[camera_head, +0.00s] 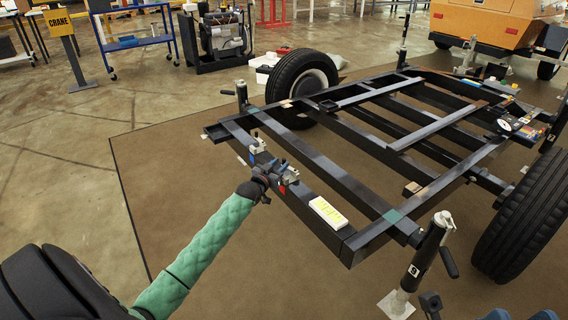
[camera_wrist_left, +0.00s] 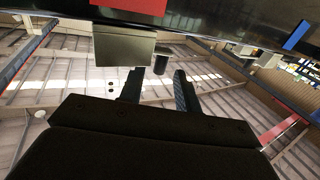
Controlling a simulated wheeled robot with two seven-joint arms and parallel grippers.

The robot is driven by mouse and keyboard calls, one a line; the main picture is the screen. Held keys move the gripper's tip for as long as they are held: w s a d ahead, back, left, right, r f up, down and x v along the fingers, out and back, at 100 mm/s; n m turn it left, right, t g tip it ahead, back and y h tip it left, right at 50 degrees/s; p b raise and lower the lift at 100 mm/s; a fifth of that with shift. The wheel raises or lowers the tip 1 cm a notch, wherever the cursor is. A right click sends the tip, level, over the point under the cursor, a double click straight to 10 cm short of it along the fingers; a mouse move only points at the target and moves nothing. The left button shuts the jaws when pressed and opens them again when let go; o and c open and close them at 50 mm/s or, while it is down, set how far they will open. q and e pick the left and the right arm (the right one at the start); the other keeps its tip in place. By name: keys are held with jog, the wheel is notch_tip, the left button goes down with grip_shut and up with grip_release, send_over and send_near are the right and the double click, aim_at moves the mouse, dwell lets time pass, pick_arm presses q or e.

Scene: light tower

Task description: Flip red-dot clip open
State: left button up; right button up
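A red-dot clip (camera_head: 282,189) sits on the left rail of a black trailer frame (camera_head: 335,180); the arm's end partly hides it. In the left wrist view a red patch (camera_wrist_left: 140,5) shows above a grey block (camera_wrist_left: 124,46), with a short dark cylinder (camera_wrist_left: 162,60) beside it. My left gripper (camera_head: 275,178) is at the rail, close to the clip. In the left wrist view its two fingers (camera_wrist_left: 158,90) stand apart with nothing between them; the cylinder is just beyond the tips. Dark blue-grey parts at the head view's bottom right may be my right gripper (camera_head: 431,303), mostly cut off.
A white block with yellow marking (camera_head: 327,212) lies on the same rail. A blue-marked clip (camera_head: 255,145) is farther along it. A jack post (camera_head: 428,252) stands at the near corner; wheels (camera_head: 303,85) flank the frame.

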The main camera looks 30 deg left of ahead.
aim_at(283, 161)
pick_arm(q)
jog(key=shift+w+b, duration=0.35)
jog(key=shift+w, duration=1.45)
grip_shut()
